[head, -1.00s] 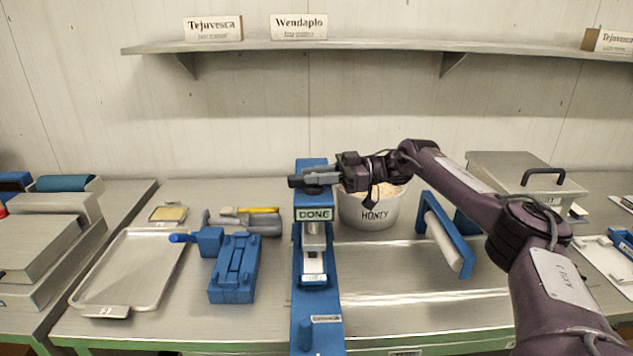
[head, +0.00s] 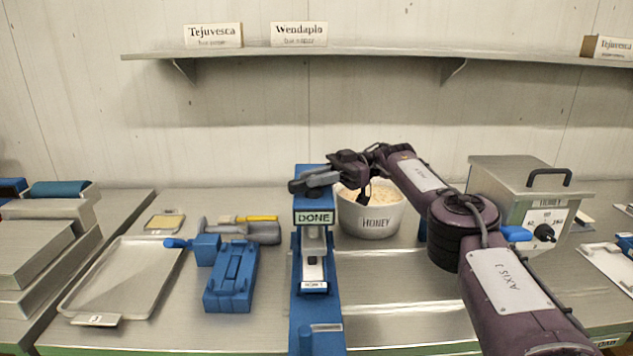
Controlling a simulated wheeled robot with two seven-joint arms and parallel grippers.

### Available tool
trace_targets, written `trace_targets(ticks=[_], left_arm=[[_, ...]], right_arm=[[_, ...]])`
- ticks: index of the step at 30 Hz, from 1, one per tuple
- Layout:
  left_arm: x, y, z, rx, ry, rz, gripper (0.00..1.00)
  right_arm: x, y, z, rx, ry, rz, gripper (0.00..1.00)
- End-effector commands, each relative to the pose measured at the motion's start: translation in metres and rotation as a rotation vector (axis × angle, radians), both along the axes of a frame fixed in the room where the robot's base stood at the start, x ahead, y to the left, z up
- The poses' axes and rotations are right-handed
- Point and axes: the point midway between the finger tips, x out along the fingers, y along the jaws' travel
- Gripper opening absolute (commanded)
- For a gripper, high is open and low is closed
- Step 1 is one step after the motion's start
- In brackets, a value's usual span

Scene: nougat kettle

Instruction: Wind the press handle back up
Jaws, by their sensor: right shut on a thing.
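The blue press (head: 314,270) stands upright at the middle of the table, with a sign reading DONE (head: 314,218) near its top. The dark press handle (head: 296,187) shows at the top of the press, its end sticking out to the left. My right gripper (head: 318,181) reaches in from the right and is shut on the handle over the top of the press. The jaws cover part of the handle. My left gripper is not in view.
A blue tool (head: 230,278) and a metal tray (head: 125,278) lie to the left. A metal box with dials (head: 515,190) stands at the right.

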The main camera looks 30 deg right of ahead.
Motion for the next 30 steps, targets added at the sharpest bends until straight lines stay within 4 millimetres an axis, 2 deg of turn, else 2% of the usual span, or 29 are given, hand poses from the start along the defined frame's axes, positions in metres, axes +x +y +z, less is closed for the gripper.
trace_targets(ticks=[18, 19, 23, 30], left_arm=[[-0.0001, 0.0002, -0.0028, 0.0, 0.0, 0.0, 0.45], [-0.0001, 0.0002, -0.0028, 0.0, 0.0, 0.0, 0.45], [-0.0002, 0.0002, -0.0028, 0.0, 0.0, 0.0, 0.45], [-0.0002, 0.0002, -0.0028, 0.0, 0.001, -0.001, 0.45]], right_arm=[[0.0002, 0.0017, -0.0017, 0.0, 0.003, 0.021, 0.0], [0.0002, 0.0017, -0.0017, 0.0, 0.003, 0.021, 0.23], [0.0002, 0.0013, -0.0014, 0.0, 0.003, 0.02, 0.4], [0.0002, 0.0006, -0.0009, 0.0, 0.002, 0.018, 0.42]])
